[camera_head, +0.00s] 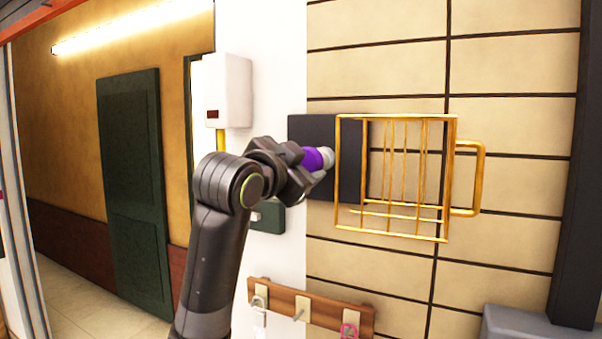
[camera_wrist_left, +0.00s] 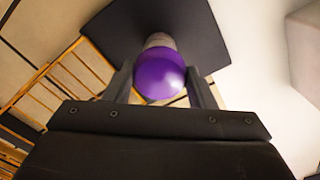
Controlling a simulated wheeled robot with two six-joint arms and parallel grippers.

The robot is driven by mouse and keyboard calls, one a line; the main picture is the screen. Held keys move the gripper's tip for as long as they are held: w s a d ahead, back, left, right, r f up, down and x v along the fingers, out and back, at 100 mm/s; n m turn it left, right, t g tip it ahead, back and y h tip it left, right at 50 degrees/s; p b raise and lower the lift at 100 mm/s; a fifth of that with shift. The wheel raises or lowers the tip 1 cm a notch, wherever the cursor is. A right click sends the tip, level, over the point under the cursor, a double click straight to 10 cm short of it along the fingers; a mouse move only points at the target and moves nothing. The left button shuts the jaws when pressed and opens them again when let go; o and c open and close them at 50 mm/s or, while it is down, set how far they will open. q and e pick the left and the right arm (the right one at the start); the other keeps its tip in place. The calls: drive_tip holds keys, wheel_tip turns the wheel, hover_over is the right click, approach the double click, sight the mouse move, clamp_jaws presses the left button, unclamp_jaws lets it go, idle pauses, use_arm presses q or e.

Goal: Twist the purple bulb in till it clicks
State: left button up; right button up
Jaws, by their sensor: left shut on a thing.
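The purple bulb (camera_head: 312,158) is held up against a light grey socket (camera_head: 327,158) on a dark square plate (camera_head: 310,131) on the wall. In the left wrist view the round purple bulb (camera_wrist_left: 160,74) sits between the two fingers, with the grey socket (camera_wrist_left: 159,41) right behind it and the dark plate (camera_wrist_left: 190,25) beyond. My left gripper (camera_head: 305,168) is shut on the bulb; it also shows in the left wrist view (camera_wrist_left: 162,88). Whether the bulb is fully seated cannot be told. My right gripper is not in view.
A yellow wire cage (camera_head: 450,180) with a side handle stands open beside the plate, close to the bulb. A white box (camera_head: 226,90) hangs on the wall at upper left. A wooden hook rail (camera_head: 318,309) is below. A dark green door (camera_head: 135,190) stands at left.

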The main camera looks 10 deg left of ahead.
use_arm(q)
drive_tip(key=shift+m+b, duration=1.4)
drive_tip(key=shift+m, duration=2.9)
drive_tip(key=o, duration=1.6)
drive_tip(key=shift+b+v, duration=1.1)
drive_tip(key=shift+v, duration=2.7)
